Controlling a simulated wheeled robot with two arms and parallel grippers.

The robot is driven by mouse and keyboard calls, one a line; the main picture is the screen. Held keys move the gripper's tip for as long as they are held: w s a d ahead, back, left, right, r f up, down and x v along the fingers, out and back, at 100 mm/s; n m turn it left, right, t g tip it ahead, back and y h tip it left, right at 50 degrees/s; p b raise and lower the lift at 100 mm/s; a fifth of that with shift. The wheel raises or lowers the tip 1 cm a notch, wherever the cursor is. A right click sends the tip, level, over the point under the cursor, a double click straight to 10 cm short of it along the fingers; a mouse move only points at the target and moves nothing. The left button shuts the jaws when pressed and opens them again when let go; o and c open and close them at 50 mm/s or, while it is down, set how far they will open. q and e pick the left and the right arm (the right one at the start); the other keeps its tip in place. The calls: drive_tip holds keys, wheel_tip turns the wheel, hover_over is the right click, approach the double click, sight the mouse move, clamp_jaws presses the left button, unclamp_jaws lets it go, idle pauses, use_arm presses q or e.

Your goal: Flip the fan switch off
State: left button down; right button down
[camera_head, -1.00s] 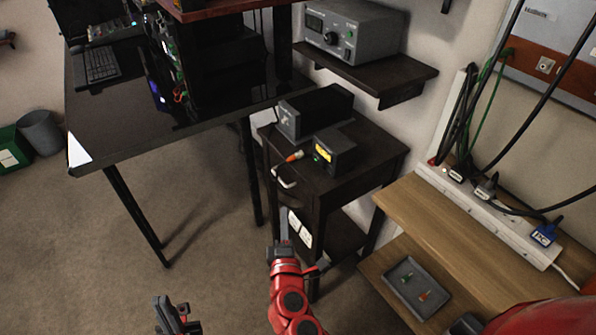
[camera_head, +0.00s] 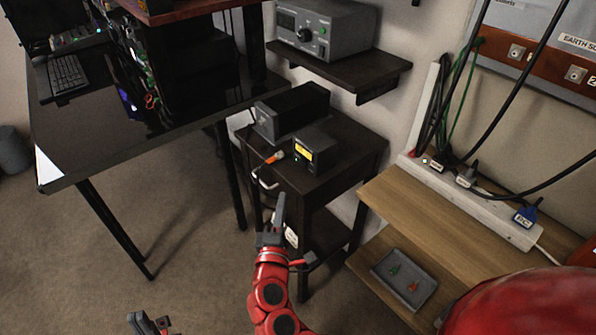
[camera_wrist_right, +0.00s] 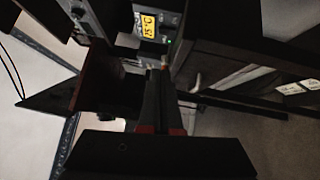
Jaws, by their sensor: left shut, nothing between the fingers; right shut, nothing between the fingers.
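No part that I can make out is clearly marked as the fan switch. My right gripper (camera_head: 280,207) is shut and empty, pointing up in front of the small dark table (camera_head: 345,160). Its closed fingers (camera_wrist_right: 163,75) also show in the right wrist view. On the table stand a small black box with a lit yellow display (camera_head: 312,152) and a longer black box (camera_head: 292,112). The display box (camera_wrist_right: 150,22) shows beyond the fingertips in the wrist view, with a green light. A white plate (camera_head: 291,236) under the tabletop is partly hidden by my right gripper. My left gripper (camera_head: 150,325) is shut, low at the left.
A grey unit with knobs (camera_head: 325,28) sits on a dark wall shelf (camera_head: 345,72). A black desk (camera_head: 75,140) is at the left.

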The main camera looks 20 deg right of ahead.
sight(295, 182)
drive_tip(key=x, duration=0.7)
drive_tip(key=shift+w+d, duration=0.2)
drive_tip(key=shift+w, duration=0.05)
drive_tip(key=shift+w+d+r, duration=0.1)
drive_tip(key=shift+w+d, duration=0.05)
drive_tip(key=shift+d, duration=0.45)
drive_tip(key=shift+w+d+r, duration=0.1)
drive_tip(key=shift+w+d, duration=0.1)
drive_tip(key=shift+d, duration=0.4)
drive_tip(key=shift+w+d+p, duration=0.25)
drive_tip(key=shift+d+p, duration=0.05)
drive_tip(key=shift+d, duration=0.25)
